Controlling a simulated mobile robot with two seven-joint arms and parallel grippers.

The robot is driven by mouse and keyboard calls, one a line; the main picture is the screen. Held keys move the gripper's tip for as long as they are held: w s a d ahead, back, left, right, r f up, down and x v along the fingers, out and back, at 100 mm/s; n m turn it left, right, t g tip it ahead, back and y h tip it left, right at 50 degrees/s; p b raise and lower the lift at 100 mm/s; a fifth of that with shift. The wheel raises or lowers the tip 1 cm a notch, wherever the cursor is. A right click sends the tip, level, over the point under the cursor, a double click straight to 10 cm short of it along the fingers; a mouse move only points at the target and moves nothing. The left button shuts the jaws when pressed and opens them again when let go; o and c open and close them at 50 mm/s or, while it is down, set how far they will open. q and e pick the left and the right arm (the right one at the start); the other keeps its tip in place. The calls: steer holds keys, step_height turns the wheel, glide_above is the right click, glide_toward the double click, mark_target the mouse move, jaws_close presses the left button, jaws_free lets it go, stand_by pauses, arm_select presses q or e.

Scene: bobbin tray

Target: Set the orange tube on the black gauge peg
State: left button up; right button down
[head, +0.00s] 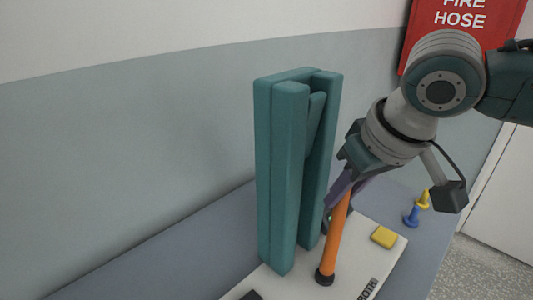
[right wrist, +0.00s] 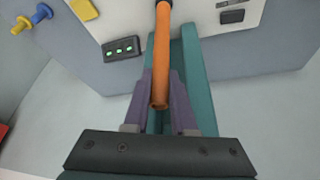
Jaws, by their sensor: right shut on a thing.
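The orange tube (head: 334,238) stands nearly upright, slightly tilted, above the white board. My right gripper (head: 340,192) is shut on its upper part; in the right wrist view the tube (right wrist: 161,60) lies between the two purple fingers (right wrist: 160,100). The black gauge peg (head: 324,277) shows as a dark round piece directly at the tube's lower end. The tube's lower end meets this black piece in the picture, but I cannot tell whether it is around the peg or just above it. My left gripper is not in view.
A tall teal frame (head: 282,170) stands close left of the tube. The white board (head: 350,255) carries a yellow block (head: 383,237). Blue (head: 411,217) and yellow (head: 423,201) pieces lie at the right. A small box with green lights (right wrist: 122,48) shows in the right wrist view.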

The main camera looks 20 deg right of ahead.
steer(key=shift+f+b, duration=0.3)
steer(key=shift+f, duration=0.45)
steer(key=c, duration=0.7)
jaws_free()
steer(key=shift+o, duration=0.2)
steer(key=p+v, duration=0.1)
steer(key=v, duration=0.9)
